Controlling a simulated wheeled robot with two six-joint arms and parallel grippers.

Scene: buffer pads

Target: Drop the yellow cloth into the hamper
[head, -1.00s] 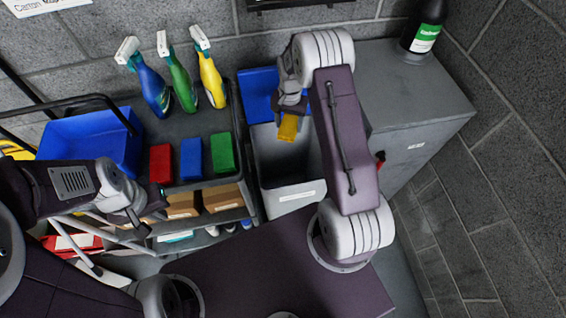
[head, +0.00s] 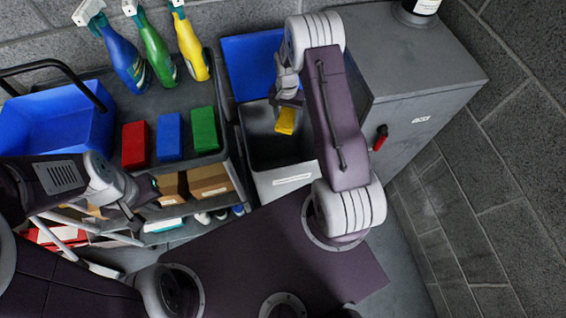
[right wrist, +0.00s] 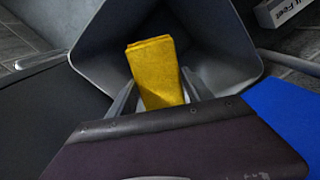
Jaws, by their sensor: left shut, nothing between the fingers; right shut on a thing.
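The yellow cloth (head: 286,121) is a folded piece held by my right gripper (head: 284,101) above the mouth of the grey hamper (head: 279,181). In the right wrist view, the cloth (right wrist: 155,72) sits between the two fingers, with the open hamper (right wrist: 215,60) below and around it. The hamper has a blue lid (head: 250,66) tilted up at its back. My right gripper is shut on the cloth. My left gripper (head: 150,190) is shut and empty, beside the cart's lower shelf.
A cart left of the hamper holds spray bottles (head: 158,52), red, blue and green blocks (head: 169,136), a blue bin (head: 50,125) and cardboard boxes (head: 210,181). A grey cabinet (head: 410,70) stands right of the hamper, close to my right arm.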

